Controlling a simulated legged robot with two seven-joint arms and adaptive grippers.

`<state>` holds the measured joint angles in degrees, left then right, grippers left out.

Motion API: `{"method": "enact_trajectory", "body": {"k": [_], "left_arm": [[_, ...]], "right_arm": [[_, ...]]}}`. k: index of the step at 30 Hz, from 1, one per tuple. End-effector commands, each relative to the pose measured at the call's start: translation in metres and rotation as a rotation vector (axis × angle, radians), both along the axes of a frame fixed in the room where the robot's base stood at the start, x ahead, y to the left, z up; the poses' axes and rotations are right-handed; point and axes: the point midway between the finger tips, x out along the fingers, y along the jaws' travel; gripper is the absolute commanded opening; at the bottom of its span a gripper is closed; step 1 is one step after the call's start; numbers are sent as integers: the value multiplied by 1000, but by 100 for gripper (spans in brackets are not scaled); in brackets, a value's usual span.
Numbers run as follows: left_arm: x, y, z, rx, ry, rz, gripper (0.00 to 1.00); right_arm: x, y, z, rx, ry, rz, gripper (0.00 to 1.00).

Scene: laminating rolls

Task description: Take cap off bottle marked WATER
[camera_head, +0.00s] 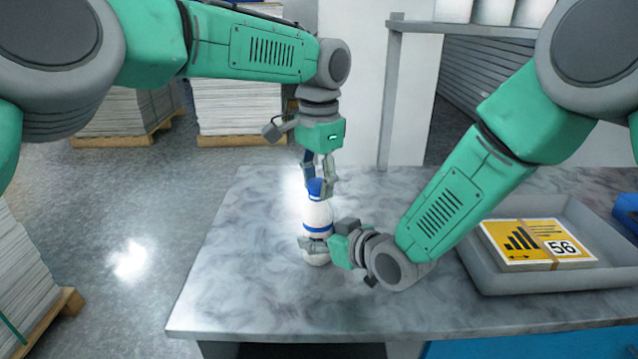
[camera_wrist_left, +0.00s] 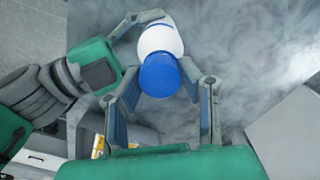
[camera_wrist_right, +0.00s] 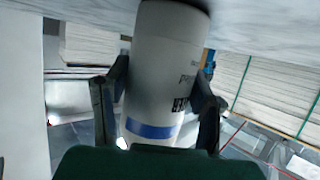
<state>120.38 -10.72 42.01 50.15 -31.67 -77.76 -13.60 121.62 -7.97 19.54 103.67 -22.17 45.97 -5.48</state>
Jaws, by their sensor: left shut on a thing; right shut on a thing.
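A white bottle (camera_head: 317,215) with a blue band and a blue cap (camera_head: 316,187) stands upright on the table. My left gripper (camera_head: 319,176) comes from above and is shut on the cap; the left wrist view shows the cap (camera_wrist_left: 160,76) between its fingers. My right gripper (camera_head: 316,246) is shut on the lower body of the bottle from the right side. In the right wrist view the bottle body (camera_wrist_right: 165,65) sits between the fingers. Its dark lettering is partly hidden there, and I cannot read a full word.
The grey marbled table (camera_head: 240,270) is clear left of and in front of the bottle. A grey tray (camera_head: 575,278) with a yellow card stack (camera_head: 535,243) marked 56 is at the right. A blue object (camera_head: 626,203) shows at the right edge. Paper stacks on pallets (camera_head: 240,140) stand behind.

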Motion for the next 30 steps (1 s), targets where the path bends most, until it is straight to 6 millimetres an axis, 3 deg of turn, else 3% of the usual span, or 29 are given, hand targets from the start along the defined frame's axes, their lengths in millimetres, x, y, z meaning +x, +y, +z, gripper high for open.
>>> {"method": "enact_trajectory", "body": {"k": [15,30], "left_arm": [[-2,-3,2,-3,4,-4,0],[-1,-2,18,-2,2,-5,0]], "right_arm": [[1,-1,0,1,2,-4,0],[1,-1,0,1,2,-3,0]]}}
